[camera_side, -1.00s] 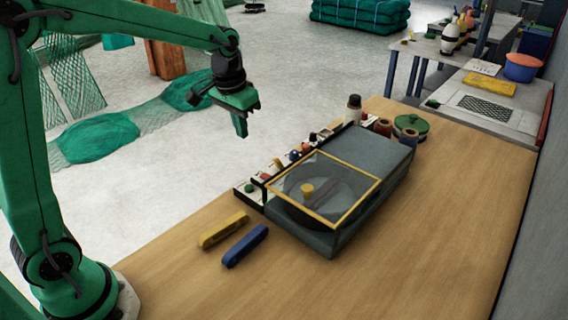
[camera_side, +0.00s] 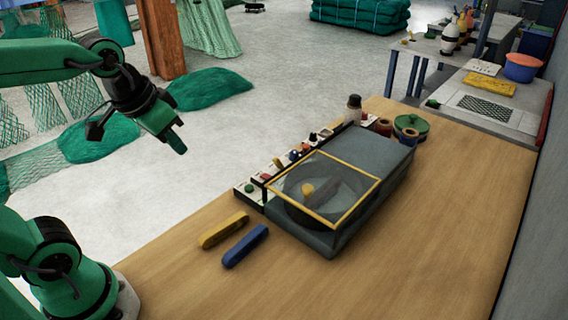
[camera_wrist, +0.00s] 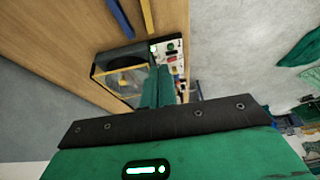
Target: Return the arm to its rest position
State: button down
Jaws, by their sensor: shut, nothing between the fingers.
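My green gripper (camera_side: 178,145) is at the upper left in the side view, raised over the floor beyond the bench's left edge. It is shut and empty, and touches nothing. In the wrist view my gripper (camera_wrist: 158,85) shows its shut fingers, which hide part of the bench behind.
The wooden bench (camera_side: 430,220) carries a grey case with a yellow-framed clear lid (camera_side: 325,190), a yellow bar (camera_side: 223,230), a blue bar (camera_side: 245,245) and a green-lidded pot (camera_side: 411,125). Green nets (camera_side: 100,137) lie on the floor. The bench's front right is clear.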

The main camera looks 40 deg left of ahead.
jog(key=shift+t, duration=0.4)
jog(key=s, duration=0.2)
jog(key=s+f, duration=0.1)
jog(key=s, duration=0.1)
jog(key=shift+d+f, duration=0.1)
jog(key=shift+d, duration=0.05)
